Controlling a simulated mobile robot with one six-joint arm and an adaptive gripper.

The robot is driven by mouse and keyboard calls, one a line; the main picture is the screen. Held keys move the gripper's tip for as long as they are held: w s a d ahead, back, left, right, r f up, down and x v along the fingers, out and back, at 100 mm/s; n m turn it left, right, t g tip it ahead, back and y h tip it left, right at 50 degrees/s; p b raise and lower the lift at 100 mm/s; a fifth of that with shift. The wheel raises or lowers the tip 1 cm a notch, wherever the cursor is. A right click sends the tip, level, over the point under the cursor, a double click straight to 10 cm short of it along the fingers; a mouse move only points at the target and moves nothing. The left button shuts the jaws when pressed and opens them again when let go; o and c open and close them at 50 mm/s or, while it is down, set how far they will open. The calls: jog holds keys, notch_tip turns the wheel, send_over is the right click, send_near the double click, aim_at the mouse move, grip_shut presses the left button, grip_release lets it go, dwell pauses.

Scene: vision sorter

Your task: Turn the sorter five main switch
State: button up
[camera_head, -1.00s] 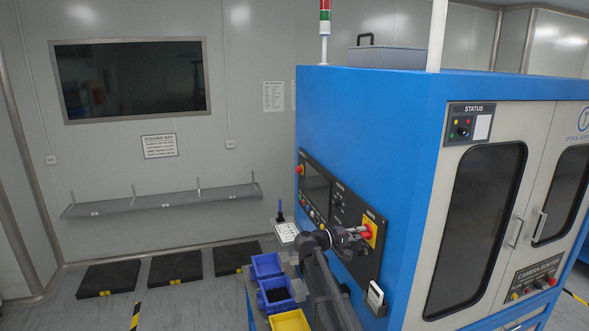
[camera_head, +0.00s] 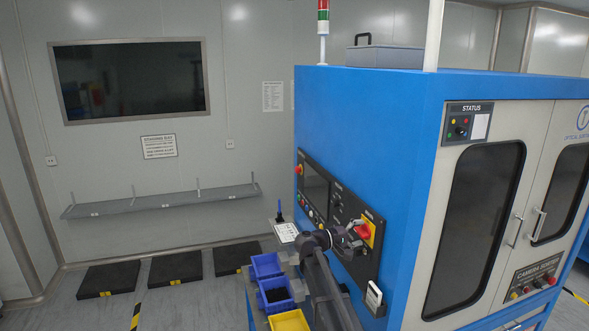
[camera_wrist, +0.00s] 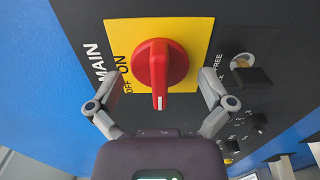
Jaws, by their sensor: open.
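The main switch is a red rotary knob (camera_wrist: 158,62) on a yellow plate (camera_wrist: 195,42) marked MAIN, ON and OFF. Its white pointer line points toward the bottom of the wrist view. In the head view the red knob (camera_head: 363,229) shows on the control panel's right part. My gripper (camera_wrist: 162,82) is open, with one finger on each side of the knob's lower part and visible gaps between. Nothing is held. In the head view my gripper (camera_head: 352,240) is just left of and below the knob; its fingertips are hard to make out there.
The black panel (camera_head: 340,213) on the blue cabinet (camera_head: 375,130) also carries a screen, several buttons and a red emergency button (camera_head: 299,169). A black knob (camera_wrist: 254,78) sits right of the plate. Blue bins and a yellow bin (camera_head: 290,321) stand beside my arm.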

jog(key=shift+a, duration=0.1)
jog(key=v, duration=0.8)
dwell(0.8)
jog(key=s+d+f+m+g+y, duration=0.1)
jog(key=s+d+f+g+y, duration=0.1)
jog(key=s+d+f+y, duration=0.3)
jog(key=s+d+f+m+g+y, duration=0.1)
jog(key=s+d+f+g+y, duration=0.15)
jog(key=s+f, duration=0.55)
jog(key=s+a+f+m+y, duration=0.1)
jog(key=s+a+f+y, duration=0.15)
jog(key=s+y, duration=0.3)
jog(key=s+a+f+m+y, duration=0.1)
jog(key=s+f+y, duration=0.25)
jog(key=s, duration=0.25)
jog(key=s+f+b, duration=0.1)
jog(key=f+b, duration=0.8)
jog(key=b, duration=0.1)
jog(key=s+f+g+b, duration=0.1)
jog(key=s+f+b, duration=0.1)
jog(key=f+b, duration=0.8)
jog(key=shift+s+a+f+y, duration=0.2)
jog(key=shift+s+f+y, duration=0.05)
jog(key=shift+f+y, duration=0.1)
